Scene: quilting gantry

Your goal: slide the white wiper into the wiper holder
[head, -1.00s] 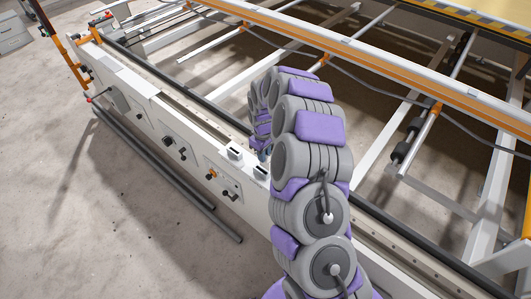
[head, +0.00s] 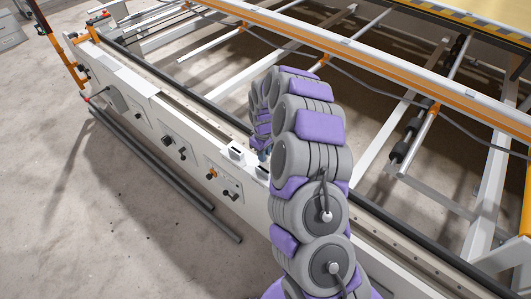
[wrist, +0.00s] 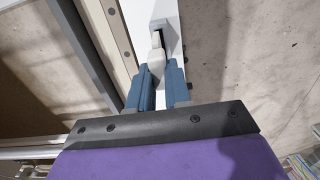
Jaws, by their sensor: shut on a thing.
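My gripper (wrist: 158,88) has two blue fingers and is shut on the white wiper (wrist: 157,62) in the wrist view. The wiper points away from the fingers, up the picture. Its far end meets a dark slot in the white wiper holder (wrist: 161,22) on the white beam. I cannot tell how deep the tip sits in the slot. In the head view, my arm hides most of the gripper; a bit of blue finger (head: 264,155) shows at its left edge. Two small white boxes with dark tops, one left (head: 236,152) and one right (head: 262,170), stand on the beam there.
The long white beam (head: 135,100) carries a control panel with knobs (head: 223,181) on its front. Dark tubes (head: 175,179) lie along the floor beside it. Frame bars and an orange rail (head: 390,80) lie behind. The concrete floor at left is clear.

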